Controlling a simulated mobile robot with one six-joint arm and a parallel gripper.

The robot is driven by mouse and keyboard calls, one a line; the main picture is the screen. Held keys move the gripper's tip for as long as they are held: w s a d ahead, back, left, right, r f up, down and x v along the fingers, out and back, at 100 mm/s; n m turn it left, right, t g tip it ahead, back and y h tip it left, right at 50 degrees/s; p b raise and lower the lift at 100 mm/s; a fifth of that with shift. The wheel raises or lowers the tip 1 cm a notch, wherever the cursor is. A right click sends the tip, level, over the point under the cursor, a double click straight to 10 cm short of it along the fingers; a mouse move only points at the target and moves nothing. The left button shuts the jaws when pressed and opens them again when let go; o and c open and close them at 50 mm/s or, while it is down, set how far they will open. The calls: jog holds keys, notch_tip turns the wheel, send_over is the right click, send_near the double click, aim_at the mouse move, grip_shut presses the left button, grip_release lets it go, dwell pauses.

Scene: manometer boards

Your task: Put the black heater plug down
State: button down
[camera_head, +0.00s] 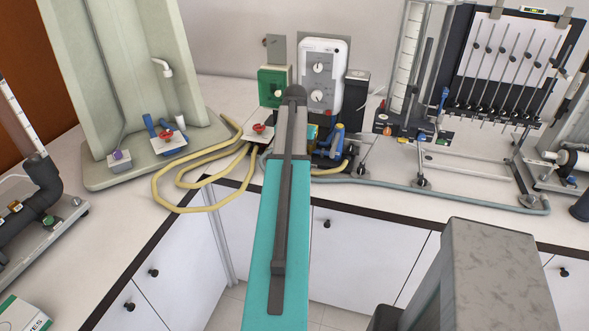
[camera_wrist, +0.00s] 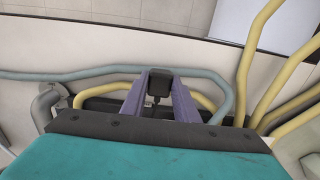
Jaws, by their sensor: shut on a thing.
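The black heater plug (camera_wrist: 157,84) shows in the wrist view, between the two purple fingers of my gripper (camera_wrist: 157,80). The gripper is shut on it. Pale bench top and a blue-grey hose (camera_wrist: 60,76) show around and behind the fingers. I cannot tell whether the plug touches the bench. In the head view my own arm covers the middle of the picture, and I cannot make out the plug or the fingers there.
Yellow hoses (camera_head: 160,190) loop over the bench near its corner. A green box (camera_head: 272,85) and a white control unit (camera_head: 322,75) stand at the back wall. A manometer board (camera_head: 510,65) stands at the right. Bare bench (camera_head: 480,215) lies along the right front edge.

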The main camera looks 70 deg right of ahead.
jog(key=shift+d, duration=0.1)
jog(key=shift+w+d+f, duration=0.1)
jog(key=shift+w+d, duration=0.25)
jog(key=shift+d, duration=0.05)
jog(key=shift+a+f+b, duration=0.15)
jog(key=shift+f+b, duration=1.25)
jog(key=shift+f, duration=0.35)
jog(key=shift+f, duration=0.55)
jog(key=c, duration=1.4)
grip_release()
jog(key=shift+r, duration=0.15)
jog(key=shift+r+p, duration=3.75)
jog(key=shift+r, duration=2.7)
